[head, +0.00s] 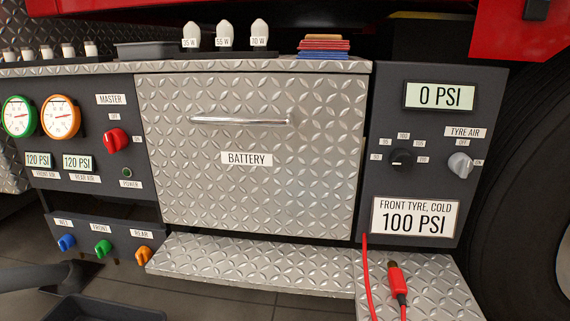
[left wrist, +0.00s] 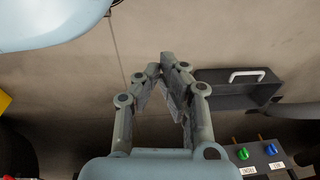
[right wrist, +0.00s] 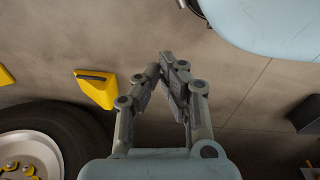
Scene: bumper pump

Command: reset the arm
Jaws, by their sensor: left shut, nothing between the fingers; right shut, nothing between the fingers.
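My left gripper (left wrist: 166,64) shows in the left wrist view, its grey jointed fingers drawn together at the tips with nothing between them. It hangs over bare floor, beside a dark box with a pale handle. My right gripper (right wrist: 165,62) shows in the right wrist view, also shut and empty, over bare floor near a tyre. Neither gripper can be made out in the head view. The head view faces a truck's side panel with a closed diamond-plate battery drawer (head: 243,190).
The dark box (left wrist: 225,95) stands right of my left gripper. A tyre (right wrist: 60,118) and a yellow block (right wrist: 97,88) lie left of my right gripper. A red hose connector (head: 396,278) rests on the right step (head: 440,285). The front tyre display (head: 440,96) reads 0 PSI.

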